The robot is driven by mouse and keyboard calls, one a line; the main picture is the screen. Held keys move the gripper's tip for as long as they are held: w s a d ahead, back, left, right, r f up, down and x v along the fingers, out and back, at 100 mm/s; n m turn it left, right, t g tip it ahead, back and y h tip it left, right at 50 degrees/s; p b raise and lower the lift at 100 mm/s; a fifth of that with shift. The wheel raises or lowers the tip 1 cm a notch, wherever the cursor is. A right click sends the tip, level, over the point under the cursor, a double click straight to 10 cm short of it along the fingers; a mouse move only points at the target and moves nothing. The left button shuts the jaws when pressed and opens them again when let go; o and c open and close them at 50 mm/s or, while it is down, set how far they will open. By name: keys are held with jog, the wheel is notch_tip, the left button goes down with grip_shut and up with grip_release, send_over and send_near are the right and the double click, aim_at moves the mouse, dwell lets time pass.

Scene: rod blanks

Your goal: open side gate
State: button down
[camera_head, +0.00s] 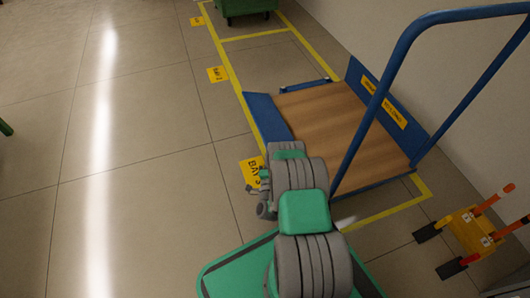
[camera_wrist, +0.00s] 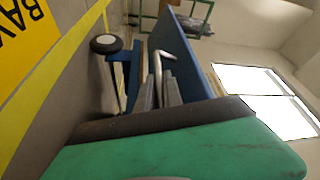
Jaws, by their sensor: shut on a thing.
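The cart (camera_head: 340,125) has a wooden deck and blue sides. Its left side gate (camera_head: 267,118) is a blue panel along the deck's left edge, partly hidden at its near end by my arm. In the wrist view the gate (camera_wrist: 182,50) rises as a blue plate, with a bent pale metal handle (camera_wrist: 158,62) in front of it. My gripper (camera_wrist: 165,92) is shut on this handle. The green-and-grey wrist housing hides the lower part of that view. In the head view my arm covers the hold on the handle.
A tall blue push bar (camera_head: 398,55) stands at the cart's near right. A yellow stand with orange-red posts (camera_head: 470,230) is at the lower right. A green bin (camera_head: 245,6) is at the back.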

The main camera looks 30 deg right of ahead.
jog(key=shift+w+a+f, duration=0.15)
jog(key=shift+a+f, duration=0.05)
dwell(0.3)
jog(key=c, duration=1.5)
grip_release()
jog(key=shift+d, duration=0.1)
